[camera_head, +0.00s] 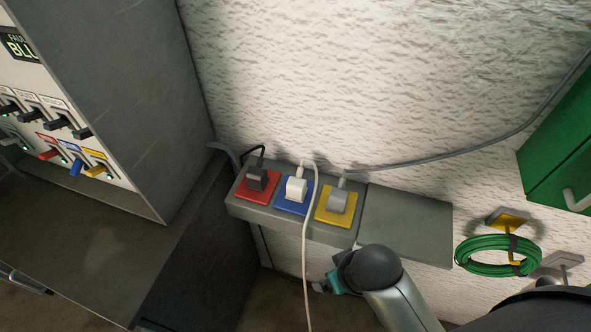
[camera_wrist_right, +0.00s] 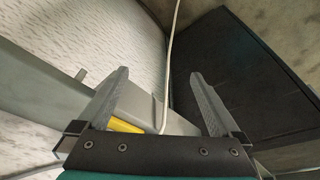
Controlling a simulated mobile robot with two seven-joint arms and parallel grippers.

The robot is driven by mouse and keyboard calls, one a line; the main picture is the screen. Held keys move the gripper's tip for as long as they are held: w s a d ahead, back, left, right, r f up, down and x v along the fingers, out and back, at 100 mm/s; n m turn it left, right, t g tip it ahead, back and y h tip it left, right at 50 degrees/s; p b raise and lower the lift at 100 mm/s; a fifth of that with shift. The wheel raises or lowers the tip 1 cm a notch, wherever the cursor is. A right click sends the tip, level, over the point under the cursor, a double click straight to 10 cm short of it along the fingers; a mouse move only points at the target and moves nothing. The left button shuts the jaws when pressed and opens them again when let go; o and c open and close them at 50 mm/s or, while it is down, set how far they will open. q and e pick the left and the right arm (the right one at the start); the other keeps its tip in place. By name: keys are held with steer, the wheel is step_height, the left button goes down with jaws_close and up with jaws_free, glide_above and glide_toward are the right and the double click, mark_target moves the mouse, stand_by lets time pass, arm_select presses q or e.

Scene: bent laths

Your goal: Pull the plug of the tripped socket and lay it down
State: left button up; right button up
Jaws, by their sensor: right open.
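A grey ledge on the wall carries three sockets in the head view. The red socket (camera_head: 271,190) holds a black plug (camera_head: 257,178). The blue socket (camera_head: 283,206) holds a white plug (camera_head: 296,190) with a white cable (camera_head: 308,250) hanging over the front. The yellow socket (camera_head: 346,218) holds a grey plug (camera_head: 338,201). My right gripper (camera_head: 322,287) is below and in front of the ledge, mostly hidden by its own wrist. In the wrist view it is open and empty (camera_wrist_right: 158,78); the white cable (camera_wrist_right: 170,60) and a yellow patch (camera_wrist_right: 125,126) show between the fingers.
The ledge's right part (camera_head: 405,222) is bare. A green cable coil (camera_head: 498,257) and green cabinet (camera_head: 562,150) are at the right.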

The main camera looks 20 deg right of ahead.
steer(key=w+a+r+y+p, duration=0.1)
steer(key=w+a+r+p, duration=0.15)
steer(key=r, duration=0.65)
steer(key=w+a+r+g+y, duration=0.1)
steer(key=w+a, duration=0.2)
steer(key=a, duration=0.3)
steer(key=w+a+r+y, duration=0.1)
steer(key=w+a+y, duration=0.1)
steer(key=w+a, duration=0.3)
steer(key=r+m+g+h, duration=0.2)
steer(key=m+h, duration=0.2)
steer(key=m, duration=0.5)
glide_above(297, 181)
steer(key=shift+f, duration=0.1)
arm_select(q)
step_height(297, 181, up, 4)
